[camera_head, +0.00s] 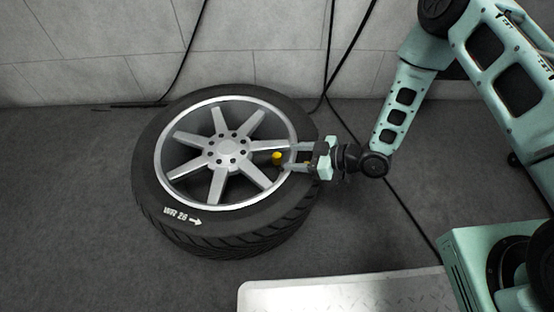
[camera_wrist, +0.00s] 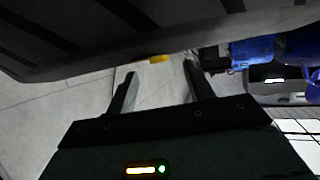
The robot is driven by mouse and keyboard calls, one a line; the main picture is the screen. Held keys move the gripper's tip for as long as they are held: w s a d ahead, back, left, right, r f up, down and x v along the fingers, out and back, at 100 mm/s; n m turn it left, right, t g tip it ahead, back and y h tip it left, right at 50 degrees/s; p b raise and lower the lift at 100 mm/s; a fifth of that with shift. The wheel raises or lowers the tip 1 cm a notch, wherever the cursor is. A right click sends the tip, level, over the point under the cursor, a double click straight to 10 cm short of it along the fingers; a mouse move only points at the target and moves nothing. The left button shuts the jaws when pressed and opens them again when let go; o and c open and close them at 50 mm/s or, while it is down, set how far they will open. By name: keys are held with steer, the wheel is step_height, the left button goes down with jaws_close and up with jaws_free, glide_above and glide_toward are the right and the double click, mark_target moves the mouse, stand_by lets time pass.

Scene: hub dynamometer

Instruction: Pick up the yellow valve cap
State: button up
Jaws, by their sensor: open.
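The small yellow valve cap (camera_head: 277,157) is at the right inner side of the wheel in the head view. My gripper (camera_head: 287,156) reaches in from the right over the tyre, with its fingers apart and the cap close to their tips. In the wrist view the cap (camera_wrist: 158,59) shows beyond the fingertips, between the two fingers (camera_wrist: 160,70) and nearer the right one. It lies against the dark tyre edge along the top. My gripper is open and holds nothing.
The wheel lies flat on the dark floor; its black tyre (camera_head: 160,200) surrounds a silver spoked rim (camera_head: 215,185). Black cables (camera_head: 328,60) hang down the grey wall behind. A pale metal plate (camera_head: 340,292) is at the bottom. Floor at left is clear.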

mark_target(281, 156)
steer(key=b+x, duration=0.2)
steer(key=x, duration=0.2)
steer(key=shift+b, duration=0.3)
steer(key=shift+w, duration=0.1)
